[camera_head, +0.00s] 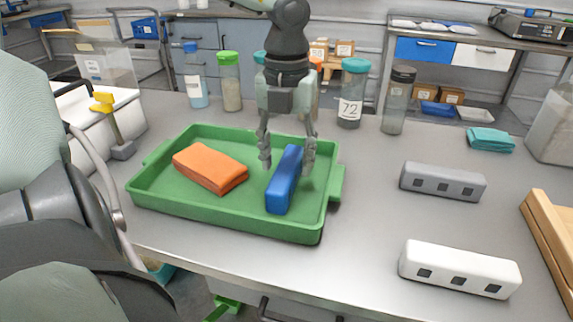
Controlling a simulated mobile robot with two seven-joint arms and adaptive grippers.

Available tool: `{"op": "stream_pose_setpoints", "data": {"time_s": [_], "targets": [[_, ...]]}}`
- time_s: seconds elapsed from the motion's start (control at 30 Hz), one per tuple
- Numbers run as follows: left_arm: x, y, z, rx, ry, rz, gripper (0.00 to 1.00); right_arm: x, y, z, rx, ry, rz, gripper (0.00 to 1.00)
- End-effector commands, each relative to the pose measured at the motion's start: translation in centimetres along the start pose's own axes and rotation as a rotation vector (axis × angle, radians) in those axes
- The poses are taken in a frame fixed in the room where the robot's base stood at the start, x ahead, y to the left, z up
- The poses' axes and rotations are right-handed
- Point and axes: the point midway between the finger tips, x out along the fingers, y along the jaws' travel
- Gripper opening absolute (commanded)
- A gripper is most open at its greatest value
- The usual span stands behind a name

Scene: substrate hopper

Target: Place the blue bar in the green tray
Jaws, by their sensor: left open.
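The blue bar (285,182) lies in the green tray (225,228), towards its right side, with its long side running from front to back. My left gripper (287,163) points down over the tray. It is open, with one finger on each side of the bar's far part. I cannot tell whether the fingers touch the bar. My right gripper is not in view.
An orange block (210,168) lies in the tray's left half. A grey bar (442,182) and a white bar (459,268) lie on the right of the bench. Several lidded jars stand behind the tray. Bare bench separates the tray from the two bars.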

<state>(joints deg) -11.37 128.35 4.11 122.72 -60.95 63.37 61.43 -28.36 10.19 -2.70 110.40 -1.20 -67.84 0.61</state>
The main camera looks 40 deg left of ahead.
Motion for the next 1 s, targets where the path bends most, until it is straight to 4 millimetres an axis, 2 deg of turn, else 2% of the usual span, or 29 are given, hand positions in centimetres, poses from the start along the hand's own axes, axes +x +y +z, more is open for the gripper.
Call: {"op": "stream_pose_setpoints", "data": {"time_s": [0.03,0.2,0.43,0.6,1.0], "targets": [[-1.3,-0.1,0.1,0.001,-0.005,-0.003,0.51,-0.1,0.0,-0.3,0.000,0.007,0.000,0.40],[-5.1,0.0,0.1,0.001,-0.006,-0.001,0.51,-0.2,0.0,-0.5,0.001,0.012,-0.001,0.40],[-8.9,0.0,0.1,0.000,-0.003,0.000,0.51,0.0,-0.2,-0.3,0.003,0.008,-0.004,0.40],[-9.9,0.0,0.0,0.001,0.000,0.001,0.51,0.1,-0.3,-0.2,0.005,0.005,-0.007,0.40],[-10.0,0.0,0.0,0.002,0.000,0.001,0.51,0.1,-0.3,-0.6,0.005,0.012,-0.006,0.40]]}}
